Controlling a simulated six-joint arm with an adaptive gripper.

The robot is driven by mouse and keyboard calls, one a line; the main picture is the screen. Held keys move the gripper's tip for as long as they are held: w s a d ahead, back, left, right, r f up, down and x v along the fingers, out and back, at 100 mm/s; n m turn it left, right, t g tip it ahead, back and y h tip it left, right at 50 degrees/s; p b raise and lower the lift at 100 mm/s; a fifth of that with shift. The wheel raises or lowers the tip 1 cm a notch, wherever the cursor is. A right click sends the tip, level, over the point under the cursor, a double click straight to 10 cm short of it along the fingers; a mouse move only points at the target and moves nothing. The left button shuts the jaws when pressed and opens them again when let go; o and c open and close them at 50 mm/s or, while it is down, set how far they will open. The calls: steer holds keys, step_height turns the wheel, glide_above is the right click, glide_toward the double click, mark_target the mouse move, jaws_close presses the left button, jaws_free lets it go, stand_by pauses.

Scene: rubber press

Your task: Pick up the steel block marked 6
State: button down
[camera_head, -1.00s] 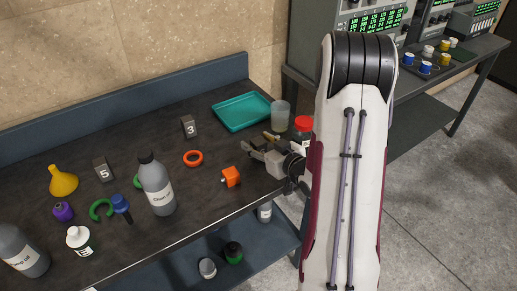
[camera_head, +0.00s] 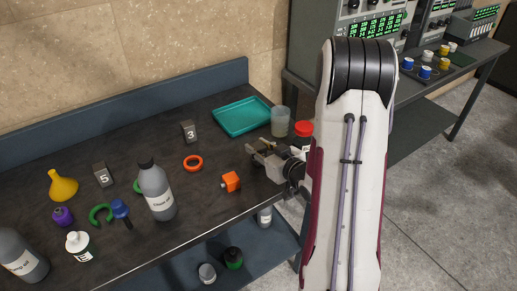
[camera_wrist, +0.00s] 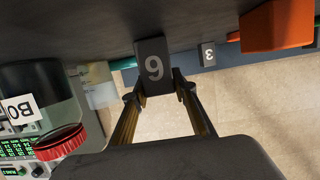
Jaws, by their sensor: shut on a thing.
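The steel block marked 6 (camera_wrist: 152,66) is a dark grey block with a pale digit, at the upper middle of the wrist view. My gripper (camera_wrist: 156,90) has its two brass-coloured fingers on either side of the block and is shut on it. In the head view my gripper (camera_head: 264,154) is low over the right end of the dark bench (camera_head: 130,188). I cannot make out the block between the fingers there. I cannot tell whether the block is clear of the bench top.
An orange part (camera_head: 230,181) lies left of my gripper. A teal tray (camera_head: 241,114), a clear beaker (camera_head: 280,122) and a red-lidded jar (camera_head: 303,129) stand close behind. Blocks marked 3 (camera_head: 189,132) and 5 (camera_head: 102,174) stand farther left, with a grey bottle (camera_head: 155,190).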

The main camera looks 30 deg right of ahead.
mark_target(259, 145)
steer(key=shift+r, duration=0.25)
steer(key=shift+r, duration=4.8)
